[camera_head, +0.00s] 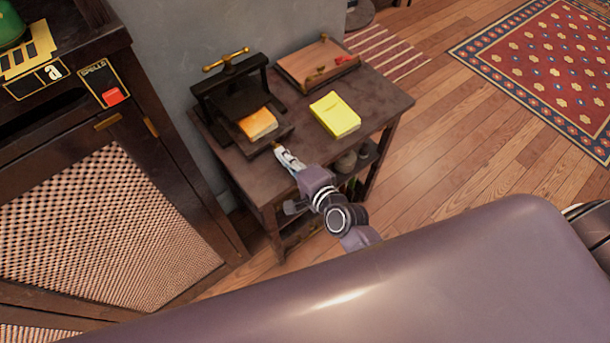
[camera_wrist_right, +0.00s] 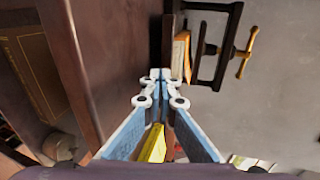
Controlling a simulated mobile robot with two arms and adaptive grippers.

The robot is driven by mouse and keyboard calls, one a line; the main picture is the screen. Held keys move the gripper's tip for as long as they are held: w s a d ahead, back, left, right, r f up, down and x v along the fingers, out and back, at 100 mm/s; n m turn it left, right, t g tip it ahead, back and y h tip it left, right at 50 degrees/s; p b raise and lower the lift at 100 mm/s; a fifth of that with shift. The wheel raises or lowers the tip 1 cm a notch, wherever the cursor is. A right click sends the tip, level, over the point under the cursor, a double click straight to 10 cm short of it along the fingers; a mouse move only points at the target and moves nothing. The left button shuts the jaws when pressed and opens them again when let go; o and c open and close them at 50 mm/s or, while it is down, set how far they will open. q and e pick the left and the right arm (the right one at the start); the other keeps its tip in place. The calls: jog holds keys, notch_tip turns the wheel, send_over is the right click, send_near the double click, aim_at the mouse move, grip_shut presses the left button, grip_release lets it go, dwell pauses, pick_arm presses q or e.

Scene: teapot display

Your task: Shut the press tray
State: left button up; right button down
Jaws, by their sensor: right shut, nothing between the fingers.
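The black press (camera_head: 232,88) with a brass handle stands at the back left of the small dark table. Its dark tray (camera_head: 284,134) sticks out at the front and bears a stack of orange-tan paper (camera_head: 258,124). My right gripper (camera_head: 277,150) is shut and empty, its tips close to the tray's front edge. Whether they touch it I cannot tell. In the right wrist view the shut fingertips (camera_wrist_right: 160,75) point toward the tray's front, with the paper stack (camera_wrist_right: 181,55) and press frame (camera_wrist_right: 224,50) just beyond. My left gripper is not in view.
A yellow pad (camera_head: 335,115) lies on the table (camera_head: 375,120) right of the tray. A wooden board (camera_head: 315,65) with small items lies behind it. A dark cabinet (camera_head: 85,170) with woven panels stands at left. The table's front right is clear.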

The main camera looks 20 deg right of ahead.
aim_at(269, 140)
jog(key=w, duration=0.2)
jog(key=w+a, duration=0.1)
jog(key=w, duration=0.1)
jog(key=w+a, duration=0.1)
jog(key=w, duration=0.1)
jog(key=shift+w+a, duration=0.15)
dwell(0.3)
